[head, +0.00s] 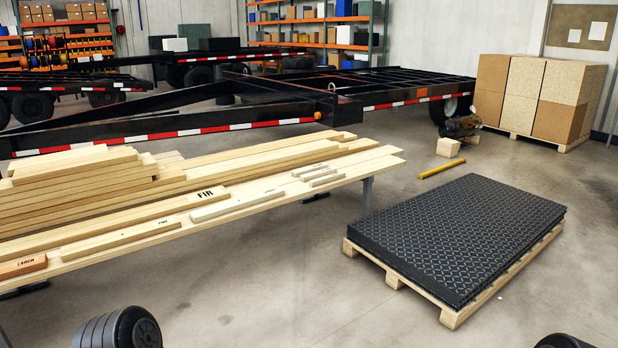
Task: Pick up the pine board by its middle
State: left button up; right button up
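Several pale boards lie on a long wooden table (375,163) at the left. A long board (118,240) near the front edge bears a small dark label that looks like PINE but is too small to read surely. Behind it lies a longer board marked FIR (150,212). A short reddish board marked LARCH (22,265) lies at the front left corner. A shorter greyish board (237,205) lies right of the long labelled one, its label unclear. Neither of my grippers is in view.
A stack of pale boards (75,190) fills the table's back left. A pallet of black tread plates (460,230) stands on the floor at right. A trailer frame (200,128) stands behind the table. A yellow bar (441,168) lies on the floor. The floor between table and pallet is clear.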

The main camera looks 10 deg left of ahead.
aim_at(82, 248)
jog(key=i+u, duration=0.2)
jog(key=i, duration=0.25)
jog(key=i+u, duration=0.25)
jog(key=i, duration=0.2)
jog(key=i+l+u, duration=0.2)
jog(key=i, duration=0.3)
jog(key=i+l+u, duration=0.25)
jog(key=i, duration=0.2)
jog(key=i+j+u, duration=0.3)
jog(key=i, duration=0.9)
jog(key=i+l+u, duration=0.1)
jog(key=i+u, duration=0.15)
jog(key=i, duration=1)
jog(key=i+j, duration=0.15)
jog(key=i, duration=0.4)
jog(key=i+l+z, duration=0.05)
